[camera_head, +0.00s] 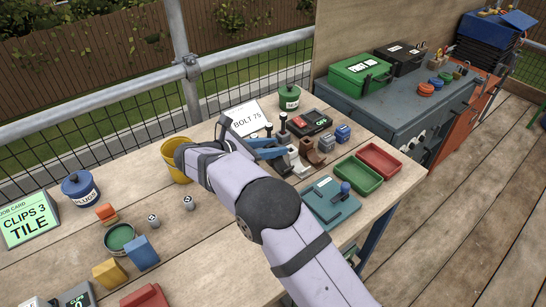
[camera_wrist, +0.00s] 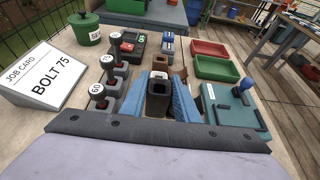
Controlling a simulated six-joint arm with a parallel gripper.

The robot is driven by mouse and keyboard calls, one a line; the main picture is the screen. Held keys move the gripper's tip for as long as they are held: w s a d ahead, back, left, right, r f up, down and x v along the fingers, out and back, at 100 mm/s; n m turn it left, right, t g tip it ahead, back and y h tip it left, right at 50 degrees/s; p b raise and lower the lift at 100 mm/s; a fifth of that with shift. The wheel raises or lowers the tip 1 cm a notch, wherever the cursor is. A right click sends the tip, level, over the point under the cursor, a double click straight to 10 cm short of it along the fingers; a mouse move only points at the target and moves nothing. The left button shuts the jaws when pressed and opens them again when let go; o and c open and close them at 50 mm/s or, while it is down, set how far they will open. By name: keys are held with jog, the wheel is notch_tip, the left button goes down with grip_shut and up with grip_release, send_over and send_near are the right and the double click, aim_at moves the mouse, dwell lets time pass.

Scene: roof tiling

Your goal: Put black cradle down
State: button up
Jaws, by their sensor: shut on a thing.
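The black cradle (camera_wrist: 158,88) stands upright between the blue fingers of my gripper (camera_wrist: 160,104) in the wrist view. The fingers are shut on it from both sides. In the head view my gripper (camera_head: 267,149) is over the middle of the bench, and my arm hides much of it; I cannot make out the black cradle clearly there. Its underside is hidden, so I cannot tell whether it touches the bench. A brown cradle-like piece (camera_head: 312,152) stands just beyond my gripper.
Left of my gripper, several black-knobbed pieces (camera_wrist: 105,75) stand near the BOLT 75 card (camera_wrist: 45,78). To the right are a green tray (camera_wrist: 215,68), a red tray (camera_head: 379,160) and a teal block with a blue knob (camera_wrist: 238,108). Bare wood shows between them.

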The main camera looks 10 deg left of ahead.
jog(key=shift+r, duration=2.8)
